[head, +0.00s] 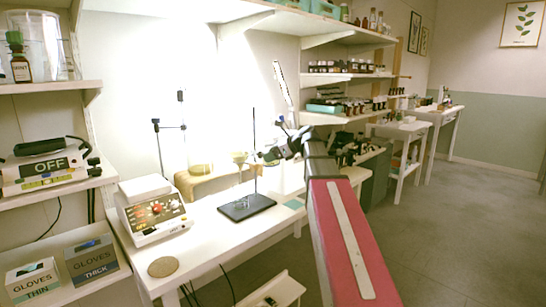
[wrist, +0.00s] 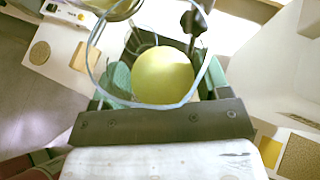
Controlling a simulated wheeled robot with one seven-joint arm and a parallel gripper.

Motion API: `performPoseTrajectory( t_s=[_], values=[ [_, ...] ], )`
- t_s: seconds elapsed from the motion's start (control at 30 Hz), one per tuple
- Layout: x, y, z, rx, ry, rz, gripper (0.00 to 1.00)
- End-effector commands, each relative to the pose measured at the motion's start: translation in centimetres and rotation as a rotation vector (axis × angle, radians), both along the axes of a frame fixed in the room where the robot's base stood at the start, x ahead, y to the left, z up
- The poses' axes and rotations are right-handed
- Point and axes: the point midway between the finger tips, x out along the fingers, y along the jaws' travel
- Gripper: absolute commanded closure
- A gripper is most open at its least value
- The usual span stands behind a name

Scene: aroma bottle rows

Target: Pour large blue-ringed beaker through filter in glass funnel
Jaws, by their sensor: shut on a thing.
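My gripper (wrist: 165,75) is shut on a large clear beaker (wrist: 94,72) with a bluish rim, seen from above in the wrist view. Yellow liquid (wrist: 163,76) shows inside it. In the head view my gripper (head: 272,153) is at the stand, just right of the glass funnel (head: 239,157). The funnel hangs on a thin rod above a dark stand base (head: 247,207). A round glass rim with yellowish contents (wrist: 115,8) shows at the top left of the wrist view, close to the beaker; it looks like the funnel. The filter cannot be made out.
A white device with red knobs (head: 154,212) and a round cork mat (head: 163,267) are on the left of the white table (head: 205,235). A brown stand (head: 205,182) is behind the funnel. Shelves with bottles (head: 345,67) line the wall.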

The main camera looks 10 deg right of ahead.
Motion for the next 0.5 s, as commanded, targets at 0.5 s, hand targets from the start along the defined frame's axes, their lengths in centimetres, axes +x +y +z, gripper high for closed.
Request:
performPoseTrajectory(
  t_s=[0.5],
  values=[
    [0.13, 1.07, 0.98, -0.165, 0.016, 0.001, 0.60]
  ],
)
